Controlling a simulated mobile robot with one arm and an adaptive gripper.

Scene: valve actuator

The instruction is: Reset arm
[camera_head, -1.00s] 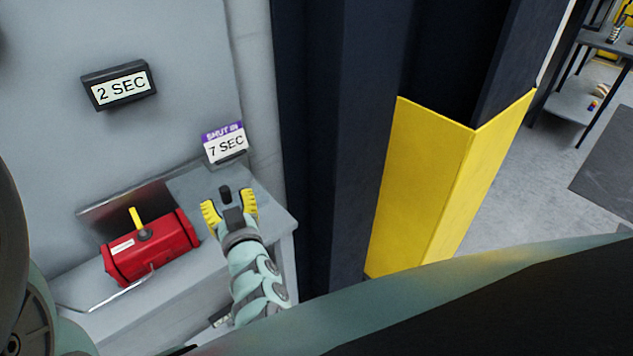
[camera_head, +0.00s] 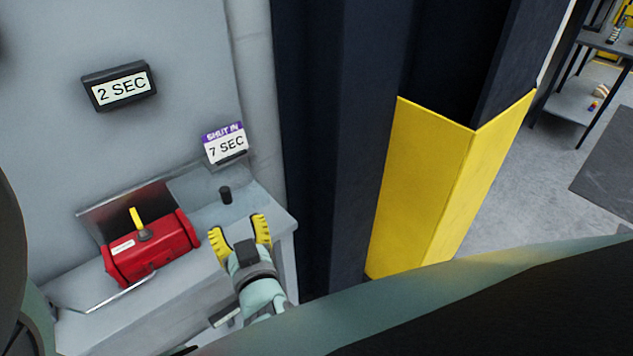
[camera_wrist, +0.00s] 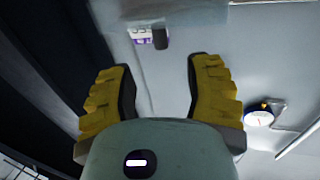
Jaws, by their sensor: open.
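My gripper (camera_head: 241,238) has yellow ribbed fingers spread apart with nothing between them. In the head view it is over the front right of the grey bench, apart from everything. It also shows in the wrist view (camera_wrist: 160,95). The red valve actuator (camera_head: 150,250) with a yellow handle (camera_head: 137,217) sits on the bench to its left. A small black cylinder (camera_head: 225,195) stands on the bench just behind the gripper; it also shows in the wrist view (camera_wrist: 160,38).
The grey bench (camera_head: 268,212) stands against a wall with a "2 SEC" display (camera_head: 120,87) and a "SHUT IN 7 SEC" sign (camera_head: 225,145). A dark column with a yellow guard (camera_head: 420,190) stands to the right. Open floor and a shelf (camera_head: 580,100) lie farther right.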

